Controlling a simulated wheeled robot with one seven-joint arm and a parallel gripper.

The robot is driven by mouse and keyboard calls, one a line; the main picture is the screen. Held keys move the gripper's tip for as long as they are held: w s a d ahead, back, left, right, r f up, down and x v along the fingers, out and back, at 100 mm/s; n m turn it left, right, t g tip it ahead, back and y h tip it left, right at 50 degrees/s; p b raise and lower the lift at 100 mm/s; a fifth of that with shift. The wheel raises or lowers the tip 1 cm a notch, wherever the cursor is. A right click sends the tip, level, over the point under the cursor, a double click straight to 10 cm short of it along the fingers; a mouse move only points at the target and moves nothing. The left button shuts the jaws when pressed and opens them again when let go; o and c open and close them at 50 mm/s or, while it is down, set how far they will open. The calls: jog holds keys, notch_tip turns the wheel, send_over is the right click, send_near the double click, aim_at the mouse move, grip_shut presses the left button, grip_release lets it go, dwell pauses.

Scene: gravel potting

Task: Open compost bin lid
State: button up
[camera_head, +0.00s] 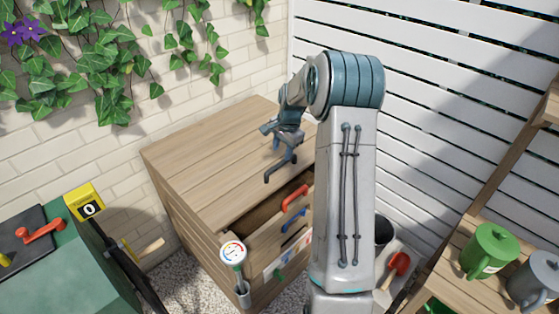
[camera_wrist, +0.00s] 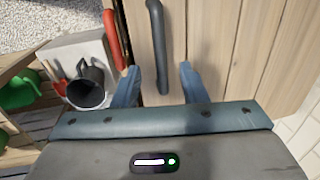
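I take the large wooden chest with the plank top (camera_head: 215,150) as the compost bin; its lid looks closed. A dark grey bar handle (camera_head: 280,169) is near the front edge of the top. In the wrist view this handle (camera_wrist: 157,40) runs up from between my fingers. My gripper (camera_head: 286,145) is over the handle, pointing down. Its two blue fingers (camera_wrist: 160,76) are apart, one on each side of the handle's near end, and I see no contact. A dark brown gap shows below the lid edge, behind the front panel with a red handle (camera_head: 295,198).
A green machine with a red crank (camera_head: 40,230) stands left. A shelf with a green watering can (camera_head: 489,251) and a grey can (camera_head: 535,282) is right. Brick wall and white fence close the back.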

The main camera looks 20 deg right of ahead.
aim_at(279, 164)
jog(key=f, duration=0.4)
jog(key=w+f, duration=0.1)
jog(key=f, duration=0.1)
jog(key=shift+w+a+f+p, duration=0.1)
jog(key=shift+a+f+p, duration=0.15)
jog(key=shift+p, duration=0.1)
grip_shut()
